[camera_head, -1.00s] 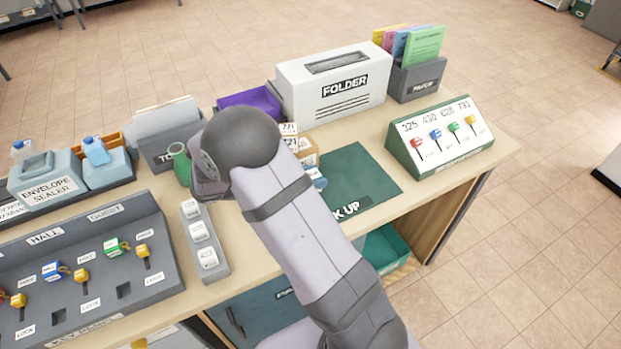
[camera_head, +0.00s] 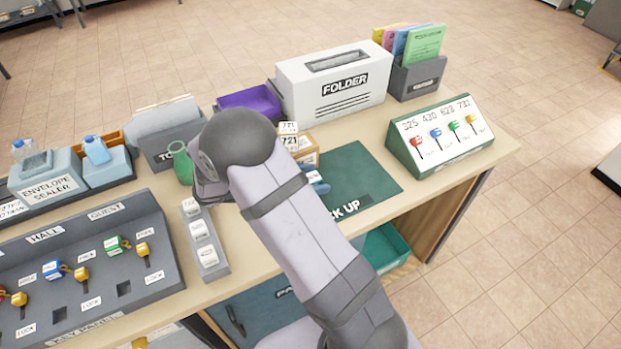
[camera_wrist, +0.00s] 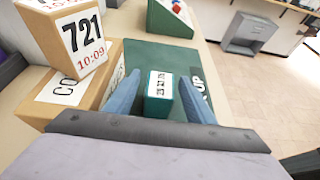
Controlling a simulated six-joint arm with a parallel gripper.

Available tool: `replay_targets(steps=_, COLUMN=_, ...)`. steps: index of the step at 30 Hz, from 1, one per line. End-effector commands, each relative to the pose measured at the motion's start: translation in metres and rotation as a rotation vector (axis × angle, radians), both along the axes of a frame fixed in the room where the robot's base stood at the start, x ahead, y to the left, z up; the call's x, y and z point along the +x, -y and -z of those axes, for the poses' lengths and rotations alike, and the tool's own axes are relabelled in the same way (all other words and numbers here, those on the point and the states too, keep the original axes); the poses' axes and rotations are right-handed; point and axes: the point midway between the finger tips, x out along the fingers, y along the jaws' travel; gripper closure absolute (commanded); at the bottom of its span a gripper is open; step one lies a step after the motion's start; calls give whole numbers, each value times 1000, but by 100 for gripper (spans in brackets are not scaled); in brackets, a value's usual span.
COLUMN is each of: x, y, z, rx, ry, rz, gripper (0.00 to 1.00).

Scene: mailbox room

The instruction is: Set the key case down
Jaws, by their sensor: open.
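The key case (camera_wrist: 160,88) is a small teal-green box with a white label printed in black. In the wrist view it sits over the green pick-up mat (camera_wrist: 150,52), between my two blue fingers. My gripper (camera_wrist: 160,95) is open, with a finger on either side of the case; I cannot tell whether either finger touches it.
A carton marked 721 (camera_wrist: 80,40) stands on a larger box close left of my gripper. A green key rack (camera_head: 440,138) and a white folder box (camera_head: 333,85) stand behind. A grey stamp tray (camera_head: 204,240) lies left of my arm. The mat's right part is clear.

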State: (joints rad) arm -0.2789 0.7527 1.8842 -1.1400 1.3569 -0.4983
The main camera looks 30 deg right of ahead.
Motion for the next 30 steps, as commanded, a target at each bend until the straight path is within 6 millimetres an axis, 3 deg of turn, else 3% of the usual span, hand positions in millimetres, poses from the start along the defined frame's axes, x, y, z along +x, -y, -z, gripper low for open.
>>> replay_targets(steps=8, x=1, y=-20, z=-9, rx=0, ry=4, rz=-4, gripper=50)
replay_targets(steps=21, x=1, y=-90, z=-38, rx=1, ry=3, rz=-2, gripper=50)
replay_targets(steps=30, x=0, y=-110, z=-48, rx=0, ry=1, rz=-1, gripper=50)
